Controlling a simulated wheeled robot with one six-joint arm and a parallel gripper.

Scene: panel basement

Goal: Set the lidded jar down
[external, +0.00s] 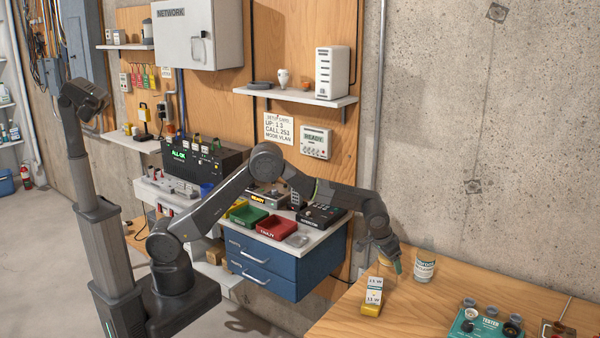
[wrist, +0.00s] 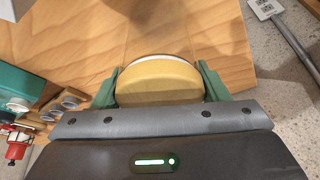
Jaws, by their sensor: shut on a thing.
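The lidded jar (wrist: 158,82) shows in the wrist view as a round tan lid with a white rim along its far edge. My gripper (wrist: 158,92) has one green-tipped finger on each side of it and is shut on it. In the external view my gripper (external: 386,265) points down low over the left part of the wooden table (external: 350,318). The jar is largely hidden there behind the fingers. I cannot tell whether its bottom touches the table.
A white can with a printed label (external: 425,266) stands close to the right of my gripper. A teal tester (external: 484,324) is at the front right. The concrete wall (external: 480,150) rises behind the table.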

